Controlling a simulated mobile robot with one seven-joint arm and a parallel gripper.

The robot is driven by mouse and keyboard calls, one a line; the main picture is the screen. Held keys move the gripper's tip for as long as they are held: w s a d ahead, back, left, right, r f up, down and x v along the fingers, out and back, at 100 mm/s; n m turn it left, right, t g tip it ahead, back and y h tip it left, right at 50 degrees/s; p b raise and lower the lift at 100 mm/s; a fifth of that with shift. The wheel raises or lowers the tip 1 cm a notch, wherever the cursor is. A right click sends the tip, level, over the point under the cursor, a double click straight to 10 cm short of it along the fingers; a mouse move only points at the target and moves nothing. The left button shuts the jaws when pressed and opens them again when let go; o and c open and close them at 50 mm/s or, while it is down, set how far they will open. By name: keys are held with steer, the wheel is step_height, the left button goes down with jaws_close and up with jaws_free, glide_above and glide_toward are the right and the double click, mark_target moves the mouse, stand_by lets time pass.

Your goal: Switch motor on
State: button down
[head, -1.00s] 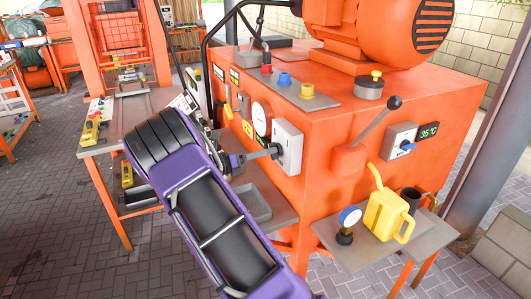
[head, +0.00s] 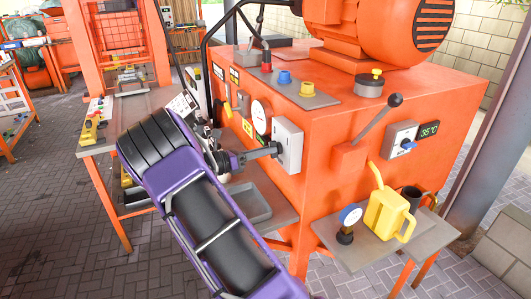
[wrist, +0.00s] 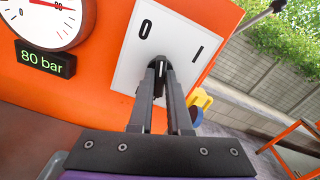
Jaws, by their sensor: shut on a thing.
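The motor switch is a pale box (head: 288,145) on the side of the orange machine in the head view. In the wrist view its white plate (wrist: 127,62) bears an O and an I above a dark knob (wrist: 159,66). My gripper (wrist: 160,72) is shut on this knob, one finger on each side. In the head view my gripper (head: 272,150) reaches the switch box from the left. The fingers hide much of the knob, and I cannot tell which mark it points to. The large orange motor (head: 375,28) sits on top of the machine.
A pressure gauge with an "80 bar" display (wrist: 45,59) is left of the switch. A grey tray (head: 250,203) lies below my gripper.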

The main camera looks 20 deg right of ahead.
steer(key=m+b, duration=0.4)
steer(key=m, duration=0.6)
steer(key=shift+s+f+m+b, duration=0.1)
steer(key=shift+s+m+b, duration=0.05)
steer(key=shift+m+b, duration=0.2)
stand_by(0.4)
steer(key=c, duration=0.9)
jaws_free()
steer(key=shift+o, duration=0.2)
steer(key=a, duration=1.7)
steer(key=shift+s+a, duration=0.25)
steer(key=shift+s, duration=0.05)
